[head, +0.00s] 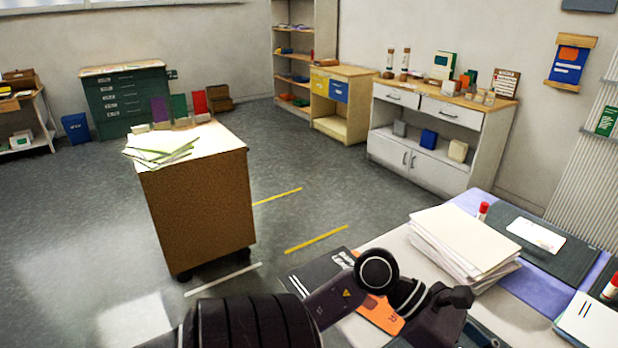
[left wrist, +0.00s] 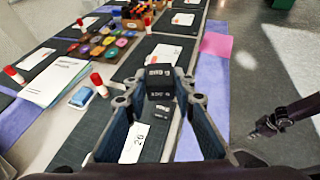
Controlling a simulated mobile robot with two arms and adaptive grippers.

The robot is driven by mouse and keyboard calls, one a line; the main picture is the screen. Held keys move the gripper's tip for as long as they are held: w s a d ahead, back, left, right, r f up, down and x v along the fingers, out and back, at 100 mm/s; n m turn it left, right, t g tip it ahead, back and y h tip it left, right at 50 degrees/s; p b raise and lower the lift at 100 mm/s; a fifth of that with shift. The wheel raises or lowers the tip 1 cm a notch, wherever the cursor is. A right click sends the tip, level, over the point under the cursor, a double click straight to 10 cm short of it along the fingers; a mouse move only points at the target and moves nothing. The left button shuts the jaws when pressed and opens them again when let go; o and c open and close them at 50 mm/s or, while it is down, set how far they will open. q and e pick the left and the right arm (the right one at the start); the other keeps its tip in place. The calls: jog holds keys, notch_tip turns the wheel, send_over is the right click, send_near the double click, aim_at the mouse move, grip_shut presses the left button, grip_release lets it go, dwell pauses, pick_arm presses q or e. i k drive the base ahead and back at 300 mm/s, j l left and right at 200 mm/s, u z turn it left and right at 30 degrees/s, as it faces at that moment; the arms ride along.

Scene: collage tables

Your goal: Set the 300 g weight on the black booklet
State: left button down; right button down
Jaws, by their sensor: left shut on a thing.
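My left gripper (left wrist: 160,85) is shut on a dark block-shaped weight (left wrist: 158,82) with pale print on its faces, held between the two fingers. The print is too small to read surely. In the head view only my left arm and wrist show, over the near table; the fingers and weight are hidden there. A black booklet (head: 318,270) with white lettering lies at the table's left edge, partly covered by my left arm. In the left wrist view my right gripper (left wrist: 265,126) is at the right, over the floor and away from the table; its jaws are unclear.
An orange item (head: 380,314) lies beside the booklet under my wrist. A stack of pale paper (head: 464,243) stands to the right. Red-capped glue sticks (head: 483,210), dark mats and a box of colored pads (left wrist: 103,43) share the table.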

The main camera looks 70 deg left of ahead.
aim_at(315, 277)
jog(key=k+u, duration=0.1)
jog(key=u, duration=0.6)
jog(key=k+j+u, duration=0.1)
jog(key=u, duration=0.2)
jog(key=i+j+u, duration=0.15)
jog(key=j, duration=0.25)
jog(key=j+u, duration=0.1)
jog(key=j, duration=0.25)
